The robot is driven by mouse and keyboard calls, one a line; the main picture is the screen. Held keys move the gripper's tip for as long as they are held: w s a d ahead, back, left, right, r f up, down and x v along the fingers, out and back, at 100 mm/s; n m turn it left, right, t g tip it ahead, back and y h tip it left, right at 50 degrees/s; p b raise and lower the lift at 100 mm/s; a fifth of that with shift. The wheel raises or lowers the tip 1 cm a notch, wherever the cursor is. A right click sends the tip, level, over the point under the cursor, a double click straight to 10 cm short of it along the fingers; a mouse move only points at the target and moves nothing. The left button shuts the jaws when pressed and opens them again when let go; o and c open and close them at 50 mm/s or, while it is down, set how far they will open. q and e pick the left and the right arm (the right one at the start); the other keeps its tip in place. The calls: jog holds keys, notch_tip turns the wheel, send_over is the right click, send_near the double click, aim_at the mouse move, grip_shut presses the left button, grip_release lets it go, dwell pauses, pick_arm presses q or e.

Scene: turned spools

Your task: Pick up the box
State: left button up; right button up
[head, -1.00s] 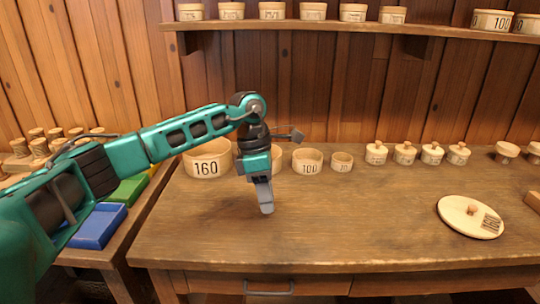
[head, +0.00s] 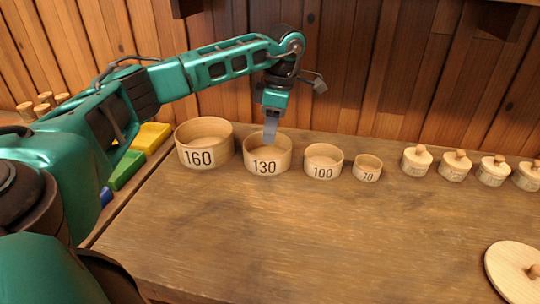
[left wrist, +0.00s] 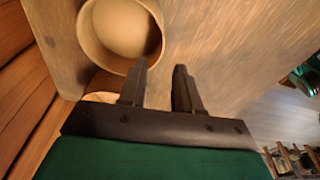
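Several round, open wooden boxes stand in a row at the back of the table: 160 (head: 204,145), 130 (head: 266,160), 100 (head: 323,163) and a smaller one (head: 367,170) whose number looks like 70. My left gripper (head: 271,137) points down at the 130 box, its fingers overlapping the box's opening in the head view. In the left wrist view its two fingers (left wrist: 163,66) are apart with nothing between them. A round open box (left wrist: 125,30) lies left of the fingertips there; its number is hidden. Part of another round piece shows behind the left finger.
Small lidded pots (head: 417,161) stand right of the row. A round wooden lid (head: 515,271) lies at the front right. Yellow (head: 150,138) and green (head: 126,170) trays are at the left. A plank wall is close behind. The table's middle is clear.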

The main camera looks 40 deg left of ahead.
aim_at(265, 158)
pick_arm(q)
jog(key=f, duration=0.6)
jog(key=s+a+f, duration=0.1)
jog(key=f, duration=0.2)
jog(key=shift+c, duration=0.3)
jog(key=shift+r, duration=0.1)
grip_shut()
